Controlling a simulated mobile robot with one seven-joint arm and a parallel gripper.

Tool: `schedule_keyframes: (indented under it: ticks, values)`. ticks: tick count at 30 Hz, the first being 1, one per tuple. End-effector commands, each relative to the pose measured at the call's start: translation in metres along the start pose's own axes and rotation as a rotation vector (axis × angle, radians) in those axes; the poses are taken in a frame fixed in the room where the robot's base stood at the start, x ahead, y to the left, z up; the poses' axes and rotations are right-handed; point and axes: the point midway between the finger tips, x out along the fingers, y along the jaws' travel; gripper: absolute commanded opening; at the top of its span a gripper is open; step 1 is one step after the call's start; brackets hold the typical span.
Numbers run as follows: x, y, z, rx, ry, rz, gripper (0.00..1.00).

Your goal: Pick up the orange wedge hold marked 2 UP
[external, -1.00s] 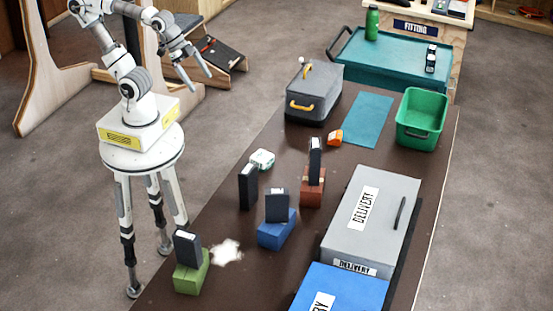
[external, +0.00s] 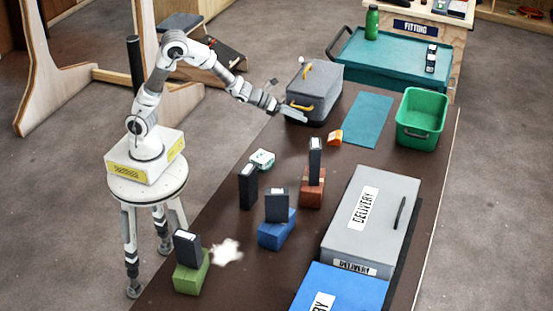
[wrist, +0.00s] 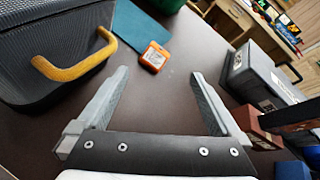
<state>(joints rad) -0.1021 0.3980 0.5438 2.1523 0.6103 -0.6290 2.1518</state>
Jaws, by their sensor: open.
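The small orange wedge hold (external: 335,138) lies on the dark brown table, near the lower left corner of the teal mat. It also shows in the wrist view (wrist: 154,56), ahead of and between my fingers, with a pale label on it that is too small to read. My gripper (external: 300,117) is beside the front of the grey case, to the left of the hold. In the wrist view my gripper (wrist: 160,85) has its fingers wide apart with nothing between them, and the hold is beyond the fingertips.
The grey case (external: 322,83) with a yellow handle (wrist: 75,62) stands close to my left finger. A dark block on a reddish-brown base (external: 312,192) stands below the hold. The teal mat (external: 368,120) and green bin (external: 402,137) lie to the right. A white-green item (external: 262,159) sits left.

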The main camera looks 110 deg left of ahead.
Motion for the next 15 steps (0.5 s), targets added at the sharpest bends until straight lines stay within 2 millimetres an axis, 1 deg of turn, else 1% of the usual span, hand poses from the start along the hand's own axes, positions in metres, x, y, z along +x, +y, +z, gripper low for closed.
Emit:
schedule_keyframes:
  ticks: [1, 3, 6, 10, 13, 15]
  values:
    - [0.015, 0.013, -0.017, 0.106, 0.0, -0.014, 1.0]
    - [0.027, 0.022, -0.028, 0.247, -0.005, -0.043, 1.0]
    - [0.039, 0.03, -0.041, 0.404, -0.013, -0.08, 1.0]
    - [0.046, 0.036, -0.051, 0.524, -0.019, -0.11, 1.0]
    - [0.051, 0.036, -0.051, 0.559, -0.024, -0.12, 1.0]
    - [0.058, 0.034, -0.049, 0.565, -0.023, -0.122, 1.0]
